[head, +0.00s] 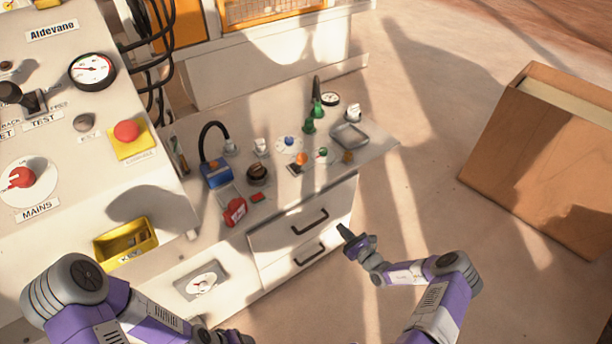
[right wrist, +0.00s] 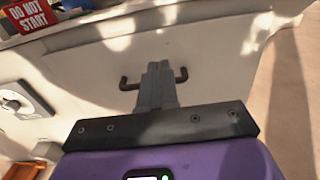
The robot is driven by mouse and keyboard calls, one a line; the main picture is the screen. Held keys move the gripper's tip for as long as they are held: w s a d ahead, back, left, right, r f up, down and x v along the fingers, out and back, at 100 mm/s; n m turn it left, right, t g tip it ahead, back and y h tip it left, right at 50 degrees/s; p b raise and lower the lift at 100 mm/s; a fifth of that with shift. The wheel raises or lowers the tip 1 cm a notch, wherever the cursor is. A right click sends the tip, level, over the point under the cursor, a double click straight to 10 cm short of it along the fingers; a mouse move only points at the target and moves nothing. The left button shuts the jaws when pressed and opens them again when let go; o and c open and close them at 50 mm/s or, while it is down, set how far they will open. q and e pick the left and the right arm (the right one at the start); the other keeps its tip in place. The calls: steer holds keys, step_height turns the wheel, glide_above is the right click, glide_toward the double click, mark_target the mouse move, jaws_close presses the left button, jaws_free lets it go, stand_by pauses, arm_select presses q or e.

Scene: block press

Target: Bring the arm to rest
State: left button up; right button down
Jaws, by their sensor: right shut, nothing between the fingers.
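My right arm (head: 440,305) is purple and white and comes in from the lower right in the head view. Its gripper (head: 344,231) is in front of the white drawer cabinet, near the drawer handles. In the right wrist view, the two grey fingers (right wrist: 158,80) are together and hold nothing. A dark drawer handle (right wrist: 183,75) shows behind them; I cannot tell how far apart they are. My left arm (head: 80,290) fills the lower left of the head view, and its gripper is not visible.
The white counter (head: 375,155) carries a red padlock-like item (head: 235,211), a blue item (head: 216,174), a grey tray (head: 349,136) and several knobs. A control panel (head: 60,130) stands left. A cardboard box (head: 535,165) stands right. The floor between is clear.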

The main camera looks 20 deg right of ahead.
steer(key=shift+a, duration=0.1)
steer(key=s+a+f+n+g+y, duration=0.1)
steer(key=s+a+n+g+y, duration=0.1)
steer(key=s+a+n+g, duration=0.45)
steer(key=s+a+f+n+g+y, duration=0.1)
steer(key=s+a+n+g+y, duration=0.15)
steer(key=a, duration=0.65)
steer(key=s+a+f+n+g+y, duration=0.1)
steer(key=s+a+n+g+y, duration=0.1)
steer(key=s+a+n+g, duration=0.45)
steer(key=s+r+n+h, duration=0.1)
steer(key=s+n+h, duration=0.2)
steer(key=s+n, duration=0.2)
steer(key=s+a+r+n+g+h, duration=0.1)
steer(key=s+n+h, duration=0.3)
steer(key=n, duration=0.5)
steer(key=shift+s+a+r, duration=0.25)
steer(key=shift+s+r, duration=0.5)
steer(key=shift+n, duration=0.25)
